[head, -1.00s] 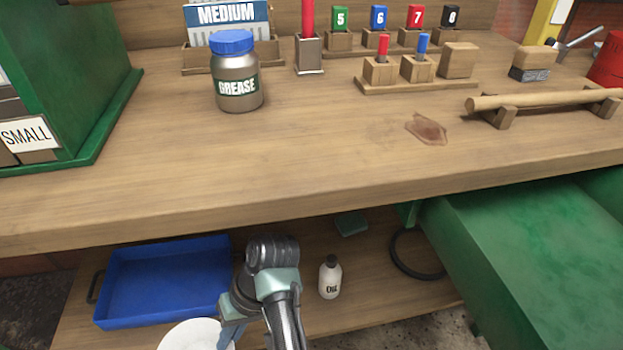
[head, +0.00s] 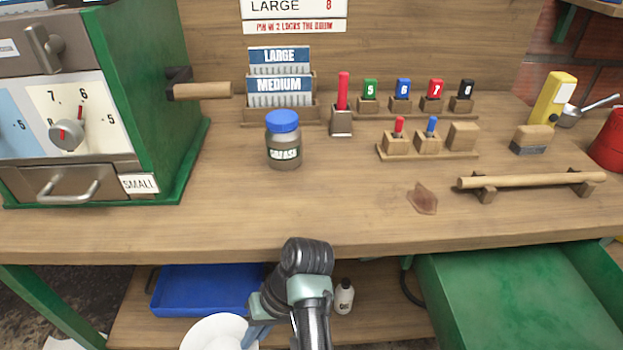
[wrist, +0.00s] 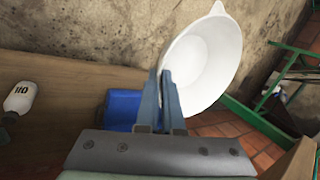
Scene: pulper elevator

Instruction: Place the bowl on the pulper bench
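A white bowl (head: 214,333) shows at the bottom of the head view, beside my arm and below the level of the bench top. In the wrist view the bowl (wrist: 205,68) is tilted, with its rim between the fingers of my gripper (wrist: 163,78). The fingers are closed together on that rim. In the head view my gripper (head: 256,334) is mostly hidden behind my arm. The pulper bench (head: 300,220) has a wooden top with bare wood along its front.
The bench holds a grease jar (head: 283,142), a green machine (head: 150,110), a red-brown stain (head: 423,198) and a wooden bar on rests (head: 530,181). Below are a blue tray (head: 205,288), an oil bottle (head: 344,297) and an open green drawer (head: 500,295).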

